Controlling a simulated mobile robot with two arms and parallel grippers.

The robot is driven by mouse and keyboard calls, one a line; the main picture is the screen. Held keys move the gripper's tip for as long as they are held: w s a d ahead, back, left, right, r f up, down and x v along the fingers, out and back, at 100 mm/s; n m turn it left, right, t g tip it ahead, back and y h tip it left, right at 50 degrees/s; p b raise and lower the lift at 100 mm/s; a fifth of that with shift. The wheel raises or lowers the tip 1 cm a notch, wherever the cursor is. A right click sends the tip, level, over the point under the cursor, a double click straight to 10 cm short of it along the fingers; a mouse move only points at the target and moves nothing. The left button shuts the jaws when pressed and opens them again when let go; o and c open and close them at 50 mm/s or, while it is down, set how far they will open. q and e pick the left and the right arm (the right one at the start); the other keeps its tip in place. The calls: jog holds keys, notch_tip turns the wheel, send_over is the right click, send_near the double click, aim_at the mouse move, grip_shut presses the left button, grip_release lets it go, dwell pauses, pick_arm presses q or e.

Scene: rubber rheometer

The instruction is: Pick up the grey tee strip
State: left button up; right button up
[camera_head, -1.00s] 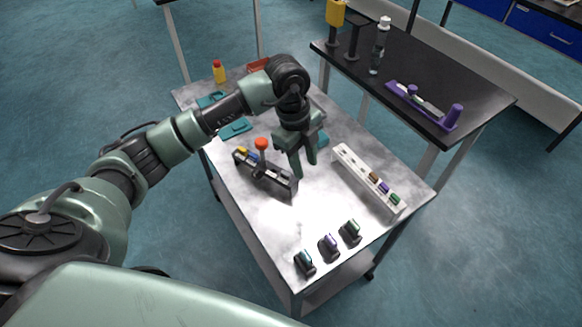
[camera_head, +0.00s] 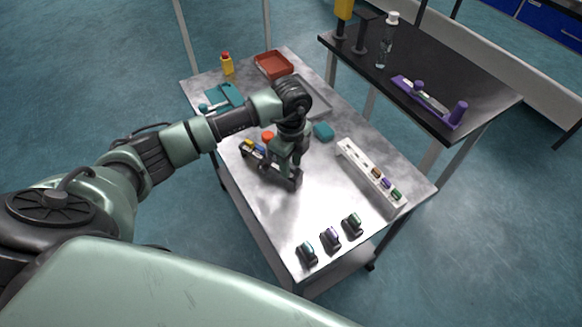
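A dark rack (camera_head: 257,161) stands on the metal table with small yellow and blue pieces at its left end. My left gripper (camera_head: 284,171) points down over the right part of this rack, with its fingers at or just above it. Its fingertips overlap the dark rack, so I cannot tell how far apart they are or whether they hold anything. I cannot clearly make out a grey tee strip; the gripper covers that part of the rack. An orange knob (camera_head: 267,136) shows just behind the rack. My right gripper is not in view.
A white rack (camera_head: 354,158) with brown, purple and green pieces stands to the right. Several small dark clips (camera_head: 330,239) sit along the front. A red tray (camera_head: 273,65), a grey tray (camera_head: 311,98) and a yellow bottle (camera_head: 227,64) are at the back. The table's front middle is clear.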

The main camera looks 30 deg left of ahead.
pick_arm(q)
grip_shut()
jog(key=shift+r, duration=0.1)
notch_tip(320, 180, up, 14)
jog(key=b, duration=0.3)
notch_tip(320, 180, up, 6)
send_over(291, 166)
jog(key=shift+p, duration=0.35)
